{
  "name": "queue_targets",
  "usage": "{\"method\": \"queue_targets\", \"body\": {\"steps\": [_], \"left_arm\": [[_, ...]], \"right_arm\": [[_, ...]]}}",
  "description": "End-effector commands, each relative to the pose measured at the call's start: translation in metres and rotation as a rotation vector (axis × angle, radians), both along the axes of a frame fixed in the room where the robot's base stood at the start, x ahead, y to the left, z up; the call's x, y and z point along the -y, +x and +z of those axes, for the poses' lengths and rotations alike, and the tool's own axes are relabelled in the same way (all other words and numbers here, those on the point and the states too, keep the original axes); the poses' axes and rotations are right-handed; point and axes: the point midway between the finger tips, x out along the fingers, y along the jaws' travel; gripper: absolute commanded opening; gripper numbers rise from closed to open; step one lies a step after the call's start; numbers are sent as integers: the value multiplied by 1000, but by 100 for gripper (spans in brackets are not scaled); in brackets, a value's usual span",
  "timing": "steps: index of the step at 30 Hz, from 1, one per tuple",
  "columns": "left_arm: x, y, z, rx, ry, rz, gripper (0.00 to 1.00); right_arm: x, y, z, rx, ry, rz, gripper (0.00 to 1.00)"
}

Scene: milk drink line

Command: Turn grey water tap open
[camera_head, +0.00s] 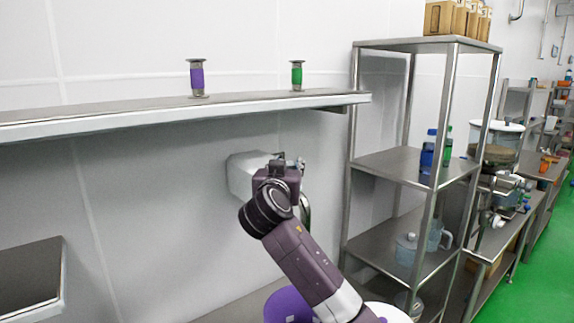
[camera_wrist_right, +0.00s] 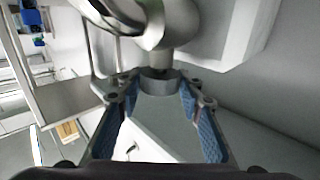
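The grey tap shows in the right wrist view as a shiny metal body (camera_wrist_right: 172,22) with a darker grey round end (camera_wrist_right: 160,82). Its curved spout (camera_head: 305,212) hangs below my right gripper in the head view. My right gripper (camera_wrist_right: 160,92) has its blue-padded fingers on either side of the round end. The fingertips are very close to its sides; I cannot tell whether they press on it. In the head view, my right gripper (camera_head: 290,162) and wrist hide most of the tap. My left gripper is not in view.
A light grey box (camera_head: 238,176) is on the wall behind my right wrist. A wall shelf (camera_head: 130,112) above holds a purple spool (camera_head: 197,78) and a green spool (camera_head: 297,75). A metal rack (camera_head: 390,165) with bottles and jugs stands close on the right.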

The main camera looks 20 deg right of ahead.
Motion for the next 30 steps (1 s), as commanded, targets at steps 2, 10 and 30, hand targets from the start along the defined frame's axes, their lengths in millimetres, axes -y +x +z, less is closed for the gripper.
{"method": "queue_targets", "body": {"steps": [2, 10, 30], "left_arm": [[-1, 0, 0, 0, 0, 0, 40], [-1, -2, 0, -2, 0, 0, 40], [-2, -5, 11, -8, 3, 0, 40]], "right_arm": [[0, 0, 0, 0, 0, 0, 23], [0, 0, 0, -1, 0, 3, 7], [3, -1, 1, -1, -1, 358, 7]]}}
